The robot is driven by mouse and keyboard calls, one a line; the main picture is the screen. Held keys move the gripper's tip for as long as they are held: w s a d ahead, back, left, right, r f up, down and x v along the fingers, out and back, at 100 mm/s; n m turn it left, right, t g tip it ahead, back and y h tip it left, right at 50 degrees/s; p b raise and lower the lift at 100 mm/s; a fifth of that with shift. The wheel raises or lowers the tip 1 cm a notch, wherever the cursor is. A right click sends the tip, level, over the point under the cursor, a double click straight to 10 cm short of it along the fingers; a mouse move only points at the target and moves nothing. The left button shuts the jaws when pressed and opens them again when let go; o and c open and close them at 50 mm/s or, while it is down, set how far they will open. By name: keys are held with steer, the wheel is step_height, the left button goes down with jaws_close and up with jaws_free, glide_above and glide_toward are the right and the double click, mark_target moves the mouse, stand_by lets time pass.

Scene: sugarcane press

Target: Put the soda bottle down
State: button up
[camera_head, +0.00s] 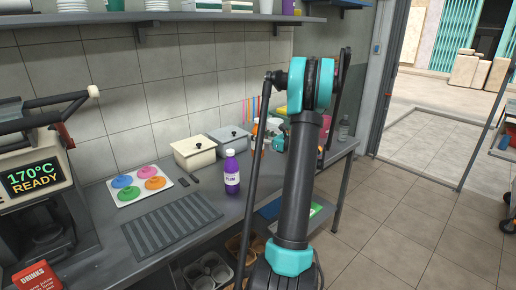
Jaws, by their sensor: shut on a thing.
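A purple bottle (231,174) with a white cap and a pale label stands upright on the grey counter (185,190), left of my arm. I see no gripper touching it. A small clear bottle (344,129) stands near the counter's far right end. I cannot tell for sure which bottle is the soda bottle. My teal and black arm rises through the middle of the picture and hides part of the counter.
A white tray with colored discs (136,188), a ribbed dark mat (172,226) and two lidded containers, one cream (194,153) and one grey (229,139), sit on the counter. A press (38,170) reads 170°C READY at left. Small orange and white items (274,126) crowd beside my arm.

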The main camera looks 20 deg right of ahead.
mark_target(263, 148)
steer(key=shift+f, duration=3)
steer(key=o, duration=1.6)
steer(key=shift+f, duration=0.1)
steer(key=shift+c, duration=0.2)
steer(key=v, duration=1.2)
